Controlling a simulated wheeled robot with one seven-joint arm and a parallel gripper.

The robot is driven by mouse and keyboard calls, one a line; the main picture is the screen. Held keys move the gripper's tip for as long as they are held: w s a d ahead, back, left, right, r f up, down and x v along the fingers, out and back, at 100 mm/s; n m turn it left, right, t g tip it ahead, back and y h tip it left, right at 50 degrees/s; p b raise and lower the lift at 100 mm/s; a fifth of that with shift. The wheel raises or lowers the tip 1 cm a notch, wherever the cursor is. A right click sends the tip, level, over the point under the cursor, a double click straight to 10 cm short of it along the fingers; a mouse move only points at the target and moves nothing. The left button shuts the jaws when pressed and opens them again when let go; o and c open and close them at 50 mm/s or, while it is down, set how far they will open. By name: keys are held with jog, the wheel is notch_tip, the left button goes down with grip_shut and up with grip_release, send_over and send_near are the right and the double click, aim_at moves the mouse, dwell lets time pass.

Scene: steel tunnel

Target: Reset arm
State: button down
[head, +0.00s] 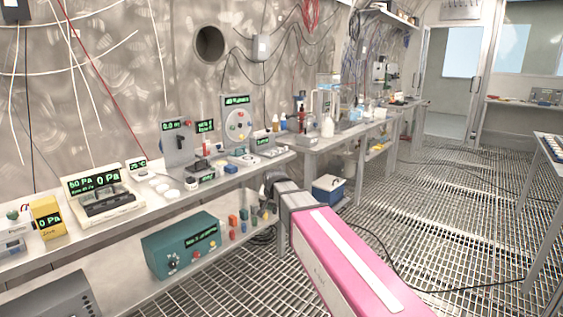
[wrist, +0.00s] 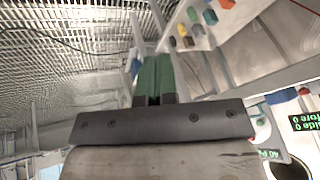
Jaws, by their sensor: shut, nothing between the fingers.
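My arm, pink with a white stripe, reaches from the lower right of the head view toward the bench. My gripper (wrist: 153,80) shows in the wrist view as two green fingers pressed together, with nothing between them. In the head view the dark end of my gripper (head: 272,178) is near the front edge of the workbench (head: 230,180); its fingertips cannot be made out there. No other object is named by the task.
The workbench carries several instruments with green displays. A teal box (head: 180,243) and coloured blocks (head: 238,222) sit on the lower shelf. A blue bin (head: 328,190) stands beyond my gripper. Grated floor (head: 440,215) with black cables lies open to the right.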

jog(key=s+d+f+n+g, duration=0.1)
jog(key=s+d+f+g, duration=0.1)
jog(key=s+d+f, duration=0.7)
jog(key=s+d+f+n+g+h, duration=0.1)
jog(key=s+d+f+g, duration=0.2)
jog(key=s+d+f, duration=0.6)
jog(key=s+d, duration=0.2)
jog(key=d, duration=0.3)
jog(key=shift+s+d, duration=0.2)
jog(key=shift+s, duration=0.1)
jog(key=shift+f, duration=0.1)
